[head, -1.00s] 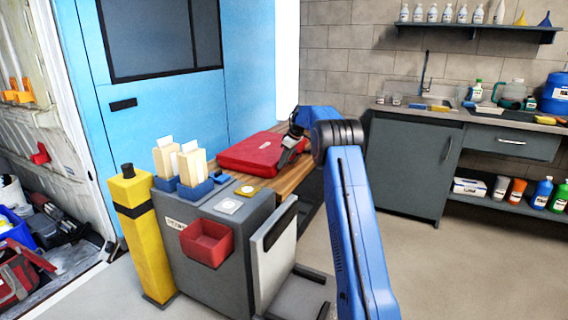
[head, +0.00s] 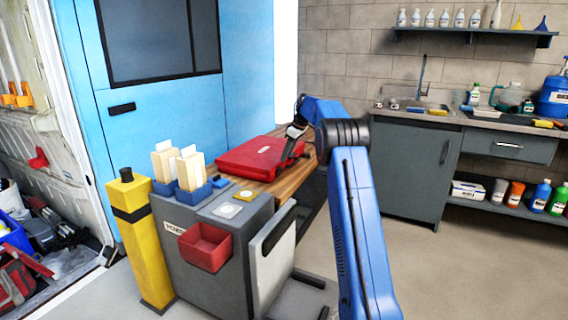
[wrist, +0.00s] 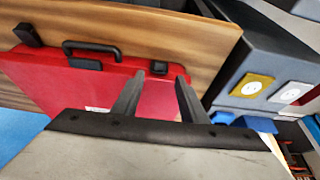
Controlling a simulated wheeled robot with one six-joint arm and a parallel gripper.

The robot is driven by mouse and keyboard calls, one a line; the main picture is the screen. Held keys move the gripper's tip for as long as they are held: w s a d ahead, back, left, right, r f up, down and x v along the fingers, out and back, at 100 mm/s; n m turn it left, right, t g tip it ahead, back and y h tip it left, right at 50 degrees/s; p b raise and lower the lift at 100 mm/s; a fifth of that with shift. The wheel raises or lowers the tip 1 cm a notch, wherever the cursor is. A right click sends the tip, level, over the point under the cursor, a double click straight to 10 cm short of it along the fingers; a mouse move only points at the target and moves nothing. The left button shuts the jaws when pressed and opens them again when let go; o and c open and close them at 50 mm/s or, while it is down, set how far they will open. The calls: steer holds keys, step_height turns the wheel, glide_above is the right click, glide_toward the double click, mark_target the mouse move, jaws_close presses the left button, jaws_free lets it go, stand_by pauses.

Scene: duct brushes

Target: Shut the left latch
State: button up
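The red case (head: 262,157) lies flat on the wooden top. In the wrist view the red case (wrist: 60,85) has a black handle (wrist: 92,47) along its edge. A small black latch (wrist: 158,68) sits on that edge at the end towards the grey cabinet; it seems to be the left one. Another black latch (wrist: 27,35) juts out past the edge at the far end. My gripper (wrist: 160,76) is open and empty, its two fingertips either side of the nearer latch in the picture; contact cannot be told. In the head view my gripper (head: 287,150) is over the case's right side.
A grey cabinet (head: 222,270) with a red bin (head: 205,247) and blue holders stands in front of the case. A yellow post (head: 140,240) is to its left, a blue van (head: 150,120) behind. The floor (head: 440,270) to the right is clear.

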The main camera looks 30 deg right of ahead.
steer(key=v, duration=1)
